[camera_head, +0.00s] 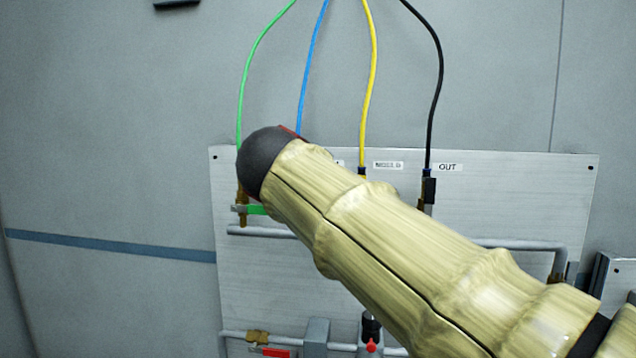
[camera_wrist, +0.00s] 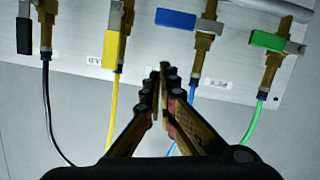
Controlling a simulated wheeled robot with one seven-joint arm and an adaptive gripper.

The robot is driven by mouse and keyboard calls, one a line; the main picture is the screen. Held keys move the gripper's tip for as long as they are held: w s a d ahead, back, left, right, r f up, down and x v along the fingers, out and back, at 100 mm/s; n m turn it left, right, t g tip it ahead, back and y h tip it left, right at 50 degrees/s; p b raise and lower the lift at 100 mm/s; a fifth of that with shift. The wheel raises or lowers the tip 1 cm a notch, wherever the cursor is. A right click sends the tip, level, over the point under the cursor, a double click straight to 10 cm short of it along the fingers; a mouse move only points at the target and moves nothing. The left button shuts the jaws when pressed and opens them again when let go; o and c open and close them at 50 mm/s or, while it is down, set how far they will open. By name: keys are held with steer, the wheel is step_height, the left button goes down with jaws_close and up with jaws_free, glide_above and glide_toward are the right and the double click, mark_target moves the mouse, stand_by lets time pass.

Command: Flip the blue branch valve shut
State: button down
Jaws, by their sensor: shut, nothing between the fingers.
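The blue branch valve's handle (camera_wrist: 175,19) shows in the wrist view, lying crosswise to its brass body (camera_wrist: 205,40). My gripper (camera_wrist: 164,68) is shut and empty, its fingertips just below the blue handle in the picture and apart from it as far as I can tell. The blue hose (camera_head: 312,70) runs down behind my arm in the head view; it also shows beneath my gripper's right finger in the wrist view (camera_wrist: 198,64). In the head view my arm hides the blue valve and my fingers.
In the wrist view a green handle (camera_wrist: 268,41) lies crosswise at right; a yellow handle (camera_wrist: 111,50) and a black handle (camera_wrist: 24,36) lie along their valves at left. The grey panel (camera_head: 520,200) carries a pipe (camera_head: 510,244) and a red lever (camera_head: 272,352) lower down.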

steer(key=d+v, duration=0.1)
steer(key=v, duration=0.6)
steer(key=shift+s+p, duration=0.35)
steer(key=shift+a+r, duration=0.1)
steer(key=shift+r, duration=0.05)
